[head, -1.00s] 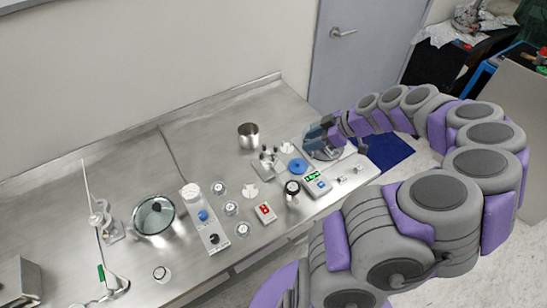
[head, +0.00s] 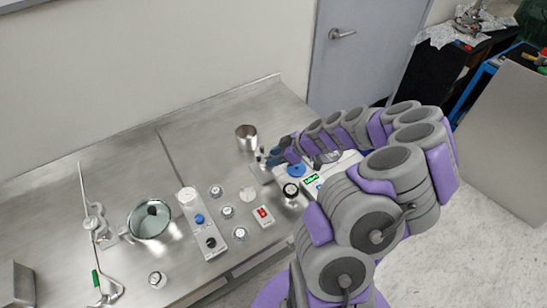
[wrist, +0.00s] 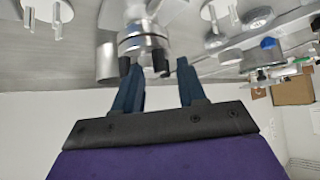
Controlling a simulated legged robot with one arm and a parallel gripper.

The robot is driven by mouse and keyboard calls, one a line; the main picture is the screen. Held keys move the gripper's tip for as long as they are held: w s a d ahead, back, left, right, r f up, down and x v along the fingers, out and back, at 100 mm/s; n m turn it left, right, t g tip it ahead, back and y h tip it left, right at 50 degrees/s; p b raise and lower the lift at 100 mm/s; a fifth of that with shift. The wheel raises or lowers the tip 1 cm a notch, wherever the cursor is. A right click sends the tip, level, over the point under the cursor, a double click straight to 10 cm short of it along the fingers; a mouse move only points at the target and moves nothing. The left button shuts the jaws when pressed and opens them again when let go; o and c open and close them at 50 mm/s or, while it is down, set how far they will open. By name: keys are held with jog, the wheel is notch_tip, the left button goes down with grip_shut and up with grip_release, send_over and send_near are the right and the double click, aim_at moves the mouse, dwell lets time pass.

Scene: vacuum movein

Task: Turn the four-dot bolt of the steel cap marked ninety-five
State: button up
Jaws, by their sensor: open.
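A small steel fixture with upright pegs (head: 262,161) stands on the bench, partly hidden behind my gripper (head: 276,157) in the head view. In the wrist view, my gripper (wrist: 154,70) is open and empty, its two dark blue fingers apart. A shiny steel body with black-tipped parts (wrist: 140,40) is just beyond the fingertips, towards the left finger. I cannot tell whether they touch. No ninety-five mark or four-dot bolt is readable in either view.
A steel cup (head: 246,137) stands behind my gripper. A blue-topped round part (head: 296,170), a black-topped steel weight (head: 290,190) and a red-switch box (head: 264,215) stand nearby. Bare bench lies at the back left.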

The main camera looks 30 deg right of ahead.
jog(key=shift+w+d+f, duration=0.15)
jog(key=shift+w+f, duration=0.05)
jog(key=shift+f, duration=0.15)
jog(key=shift+a, duration=0.45)
jog(key=shift+c, duration=1)
jog(key=shift+d, duration=0.2)
grip_shut()
